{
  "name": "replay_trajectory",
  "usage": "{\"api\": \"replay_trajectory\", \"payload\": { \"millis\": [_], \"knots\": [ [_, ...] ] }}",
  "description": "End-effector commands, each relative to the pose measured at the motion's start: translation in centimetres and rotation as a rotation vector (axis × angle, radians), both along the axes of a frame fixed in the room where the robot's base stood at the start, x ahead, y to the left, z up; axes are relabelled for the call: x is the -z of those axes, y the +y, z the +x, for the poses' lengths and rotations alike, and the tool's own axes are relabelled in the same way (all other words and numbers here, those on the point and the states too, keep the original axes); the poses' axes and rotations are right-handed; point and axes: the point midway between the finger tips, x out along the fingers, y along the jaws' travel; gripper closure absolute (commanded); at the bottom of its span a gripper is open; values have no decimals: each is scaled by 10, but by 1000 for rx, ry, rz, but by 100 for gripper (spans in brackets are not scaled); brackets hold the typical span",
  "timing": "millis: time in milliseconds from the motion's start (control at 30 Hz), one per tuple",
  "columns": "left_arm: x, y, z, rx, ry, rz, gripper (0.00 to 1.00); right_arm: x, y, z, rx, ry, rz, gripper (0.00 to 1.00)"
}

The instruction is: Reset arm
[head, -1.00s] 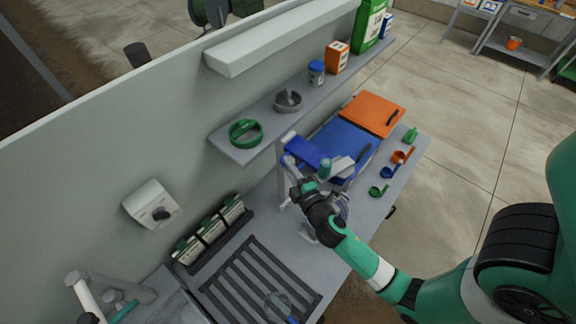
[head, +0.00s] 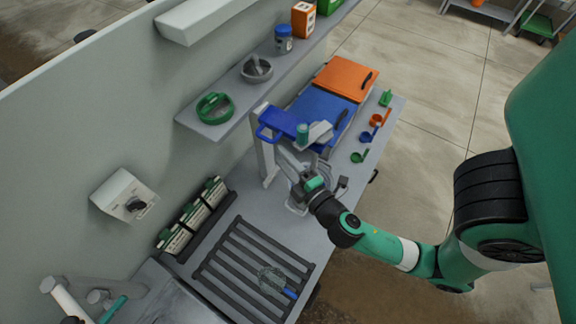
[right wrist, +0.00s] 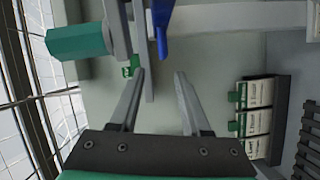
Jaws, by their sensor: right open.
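My right gripper (head: 300,172) is at the front of a grey stand with a blue lever (head: 284,122) at the middle of the bench. Its arm comes in from the right. In the right wrist view the two grey fingers (right wrist: 160,76) are apart, with nothing between them. The blue part and a green cylinder (right wrist: 80,43) show beyond the fingertips. The head view does not show clearly whether the fingers touch the stand. My left gripper is not in view.
A slatted rack (head: 240,262) with a blue-handled strainer (head: 272,280) lies in front, beside green-and-white packets (head: 195,215). Blue (head: 318,112) and orange (head: 345,76) lids, plus small scoops (head: 360,155), lie behind. A wall shelf (head: 225,125) overhangs the bench.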

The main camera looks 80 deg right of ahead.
Motion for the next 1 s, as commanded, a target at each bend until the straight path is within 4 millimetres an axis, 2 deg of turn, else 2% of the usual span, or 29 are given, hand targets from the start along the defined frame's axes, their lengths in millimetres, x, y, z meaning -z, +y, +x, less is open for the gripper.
{"api": "replay_trajectory", "payload": {
  "millis": [33, 200, 767, 867, 967, 1000],
  "knots": [
    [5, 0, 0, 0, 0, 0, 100, 2, 6, -5, -7, 1, -1, 53],
    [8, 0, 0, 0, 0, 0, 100, -2, 13, -14, -2, -2, -1, 53],
    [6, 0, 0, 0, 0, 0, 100, -3, 12, -15, 0, -2, -1, 53],
    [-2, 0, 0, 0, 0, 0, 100, -18, 13, -9, -3, -23, -1, 53],
    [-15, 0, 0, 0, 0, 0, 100, -60, 15, 16, -8, -119, -2, 53],
    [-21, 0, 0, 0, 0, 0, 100, -85, 15, 29, -11, -178, -2, 53]
  ]
}}
